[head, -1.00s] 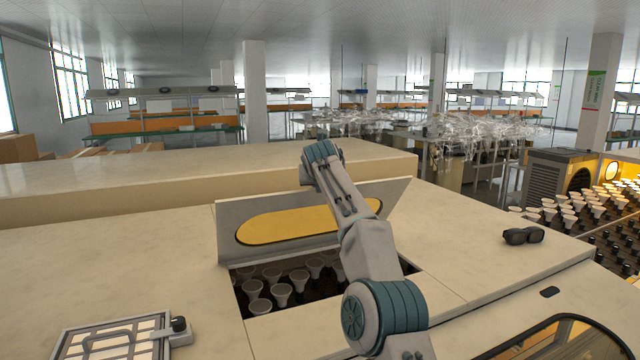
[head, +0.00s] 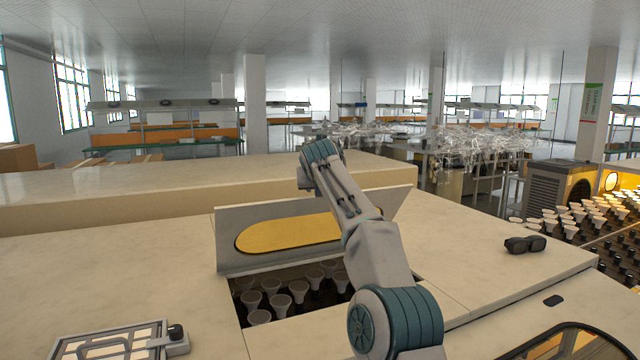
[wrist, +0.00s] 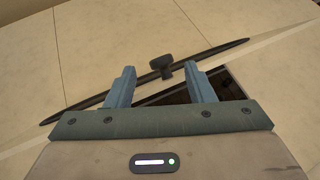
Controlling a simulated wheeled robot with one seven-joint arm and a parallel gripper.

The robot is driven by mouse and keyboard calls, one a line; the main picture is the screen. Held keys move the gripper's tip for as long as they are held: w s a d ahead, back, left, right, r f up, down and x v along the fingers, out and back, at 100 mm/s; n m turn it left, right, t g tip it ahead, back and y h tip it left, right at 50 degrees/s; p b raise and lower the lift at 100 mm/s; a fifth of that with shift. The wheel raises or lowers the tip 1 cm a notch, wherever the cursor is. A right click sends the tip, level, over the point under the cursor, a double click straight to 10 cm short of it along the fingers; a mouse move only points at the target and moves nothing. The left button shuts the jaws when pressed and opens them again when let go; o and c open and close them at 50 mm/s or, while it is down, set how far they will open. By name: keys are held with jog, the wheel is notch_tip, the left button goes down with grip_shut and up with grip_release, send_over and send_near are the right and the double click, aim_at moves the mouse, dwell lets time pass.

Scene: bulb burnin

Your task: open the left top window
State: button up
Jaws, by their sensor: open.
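The raised window panel (head: 226,237), a pale lid with a yellow oval pane (head: 290,235), stands tilted up at the back of an opening in the cream machine top. White bulbs (head: 280,303) show in the opening below it. My gripper is hidden in the head view, where my arm crosses the panel's right side. In the wrist view my gripper (wrist: 160,70) is open. A small black knob (wrist: 161,66) sits just ahead of and between its fingertips, beside a long thin dark rim (wrist: 90,104). I cannot tell whether the fingers touch anything.
Dark goggles (head: 525,244) rest on the right of the top. A black-rimmed window (head: 575,328) is at the lower right. A raised cream ledge (head: 200,200) runs behind the opening.

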jog(key=b+v, duration=0.3)
jog(key=v, duration=0.7)
jog(key=shift+s, duration=0.3)
jog(key=shift+a+r, duration=0.1)
jog(key=shift+a, duration=0.05)
jog(key=s+d+f+n+g, duration=0.2)
jog(key=s+d+f+n, duration=0.2)
jog(key=s+f+n, duration=0.7)
jog(key=s+d+f+n+g, duration=0.3)
jog(key=s+d+f+n, duration=0.2)
jog(key=s+f+n, duration=0.6)
jog(key=s+d+f+n+g+b, duration=0.1)
jog(key=s+d+f+n+g, duration=0.2)
jog(key=s+f+n, duration=0.9)
jog(key=shift+s+d+f+n, duration=0.1)
jog(key=shift+s+d+n, duration=0.2)
jog(key=shift+s, duration=1.4)
jog(key=shift+s+d+r+n, duration=0.1)
jog(key=shift+s+d+n, duration=0.2)
jog(key=shift+s, duration=1.45)
jog(key=shift+s+d+f+n, duration=0.1)
jog(key=shift+s+d+n, duration=0.2)
jog(key=shift+s, duration=1.4)
jog(key=shift+c, duration=1.4)
